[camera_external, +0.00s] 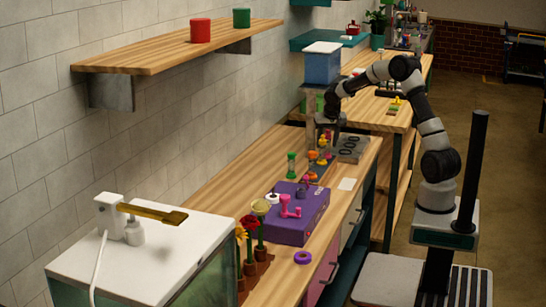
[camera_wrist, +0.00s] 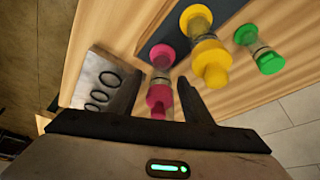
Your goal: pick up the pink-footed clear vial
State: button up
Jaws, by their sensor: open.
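The pink-footed clear vial (camera_wrist: 161,73) is in the wrist view, with a clear middle and pink at both ends. Its near pink end lies between the two fingers of my gripper (camera_wrist: 157,86). The fingers are apart, with gaps on both sides, and I see no grip on it. Its far end is at a dark strip (camera_wrist: 232,24). In the external view my gripper (camera_external: 325,137) is low over the wooden counter and the small vials are partly hidden.
A green-ended vial (camera_wrist: 258,50) lies further right in the wrist view. A metal plate with dark rings (camera_wrist: 101,84) is at left. In the external view, a purple box (camera_external: 297,222) and a green-ended piece (camera_external: 291,165) stand nearer on the counter. A blue container (camera_external: 322,68) is behind.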

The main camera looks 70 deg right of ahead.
jog(key=shift+x, duration=1.2)
grip_shut()
